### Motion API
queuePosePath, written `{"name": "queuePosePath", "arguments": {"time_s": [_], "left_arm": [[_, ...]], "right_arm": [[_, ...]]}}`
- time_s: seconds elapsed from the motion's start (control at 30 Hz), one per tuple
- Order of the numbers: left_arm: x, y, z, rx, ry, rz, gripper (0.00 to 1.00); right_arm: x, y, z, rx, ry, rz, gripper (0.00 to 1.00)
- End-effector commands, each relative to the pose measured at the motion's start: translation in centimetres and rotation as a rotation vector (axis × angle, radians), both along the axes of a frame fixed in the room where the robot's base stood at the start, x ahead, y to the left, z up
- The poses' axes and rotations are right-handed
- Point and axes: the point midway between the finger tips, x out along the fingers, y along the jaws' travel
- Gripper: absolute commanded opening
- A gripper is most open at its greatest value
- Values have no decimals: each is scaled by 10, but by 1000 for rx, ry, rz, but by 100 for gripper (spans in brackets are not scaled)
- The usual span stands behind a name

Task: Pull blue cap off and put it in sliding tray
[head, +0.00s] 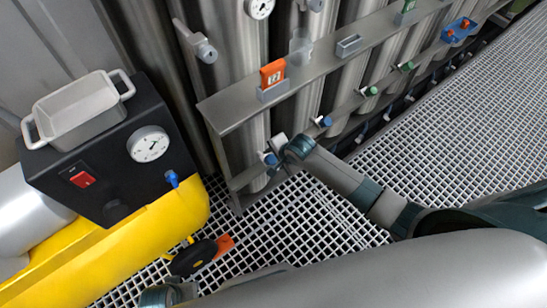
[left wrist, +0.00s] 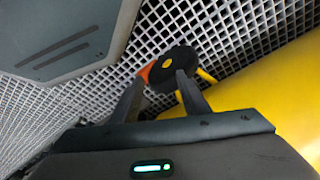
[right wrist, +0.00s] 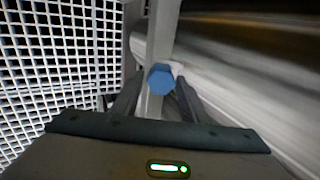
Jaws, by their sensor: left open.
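A blue cap (head: 270,158) sits at the end of a pipe low on the metal frame; it also shows in the right wrist view as a blue hexagonal cap (right wrist: 161,78). My right gripper (head: 277,148) is at this cap, its fingers on either side of it and seemingly open; contact cannot be told. My left gripper (left wrist: 160,80) is open, with a black disc (left wrist: 176,66) beyond its fingers.
A grey two-handled tray (head: 75,106) stands on a black gauge box (head: 110,180) at left, above a yellow tank (head: 120,245). An orange card (head: 272,73) stands on the shelf. The grating floor (head: 440,130) is clear.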

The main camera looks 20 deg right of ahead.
Motion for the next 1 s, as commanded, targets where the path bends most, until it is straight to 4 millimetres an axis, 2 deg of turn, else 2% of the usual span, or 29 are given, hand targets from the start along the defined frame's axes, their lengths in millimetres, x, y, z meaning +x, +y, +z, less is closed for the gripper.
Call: {"name": "queuePosePath", "arguments": {"time_s": [0.37, 0.57, 0.77, 1.0], "left_arm": [[0, 0, 0, 0, 0, 0, 42], [0, 0, -1, 0, -1, 0, 42], [-3, 2, -15, 0, 5, 2, 42], [-6, 3, -33, -1, 6, 3, 42]], "right_arm": [[0, 0, 1, 0, 0, 0, 50], [-4, -1, 8, 0, 0, 0, 50], [-14, -5, 27, 0, -1, 0, 50], [-32, -11, 60, 1, -2, 1, 50]]}}
